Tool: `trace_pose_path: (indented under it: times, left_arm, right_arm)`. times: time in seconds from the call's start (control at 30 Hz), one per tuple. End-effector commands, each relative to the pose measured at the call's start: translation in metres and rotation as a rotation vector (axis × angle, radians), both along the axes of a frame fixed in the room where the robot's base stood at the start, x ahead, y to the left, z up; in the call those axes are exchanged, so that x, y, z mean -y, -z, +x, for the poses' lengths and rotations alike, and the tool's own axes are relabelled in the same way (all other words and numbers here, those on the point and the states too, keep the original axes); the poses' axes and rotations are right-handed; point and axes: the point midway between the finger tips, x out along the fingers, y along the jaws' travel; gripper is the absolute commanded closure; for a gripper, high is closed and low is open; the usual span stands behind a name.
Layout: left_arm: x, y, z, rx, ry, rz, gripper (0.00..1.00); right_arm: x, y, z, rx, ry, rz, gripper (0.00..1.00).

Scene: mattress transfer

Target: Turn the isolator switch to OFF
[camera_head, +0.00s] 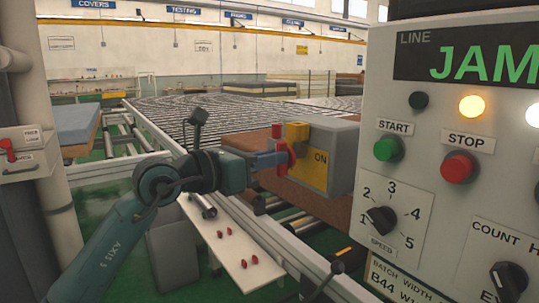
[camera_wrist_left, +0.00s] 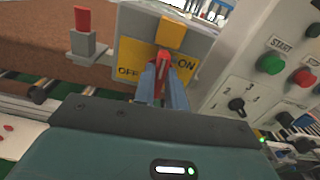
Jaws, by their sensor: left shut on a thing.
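The isolator switch is a grey box (camera_head: 343,150) with a yellow plate (camera_head: 317,172) marked ON in the head view. The left wrist view shows the yellow plate (camera_wrist_left: 136,56) with OFF at left and ON at right. My left gripper (camera_head: 282,157) is at the plate, shut on the red handle (camera_wrist_left: 158,82). The handle shows between its blue-grey fingers (camera_wrist_left: 164,85), between the two labels. The fingers hide part of the handle, so its exact angle is hard to tell. A yellow block (camera_wrist_left: 172,33) sits above the handle. My right gripper is not in view.
A control panel (camera_head: 450,190) with START, STOP and a speed dial stands close on the right. A roller conveyor (camera_head: 180,125) runs behind. A white shelf (camera_head: 229,245) with several small red pieces lies below my left arm. A red tab on a grey block (camera_wrist_left: 84,35) is left of the switch.

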Motion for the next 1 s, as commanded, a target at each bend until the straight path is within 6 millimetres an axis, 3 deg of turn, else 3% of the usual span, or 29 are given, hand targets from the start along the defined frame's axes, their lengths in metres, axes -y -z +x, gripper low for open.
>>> trace_pose_path:
  times: [0.5, 1.0]
  left_arm:
    - [-0.001, -0.005, 0.002, -0.363, 0.000, -0.260, 1.00]
    - [-0.003, -0.005, 0.003, -0.749, -0.002, -0.539, 1.00]
  right_arm:
    - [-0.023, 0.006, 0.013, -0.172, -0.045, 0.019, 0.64]
    - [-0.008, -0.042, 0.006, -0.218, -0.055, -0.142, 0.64]
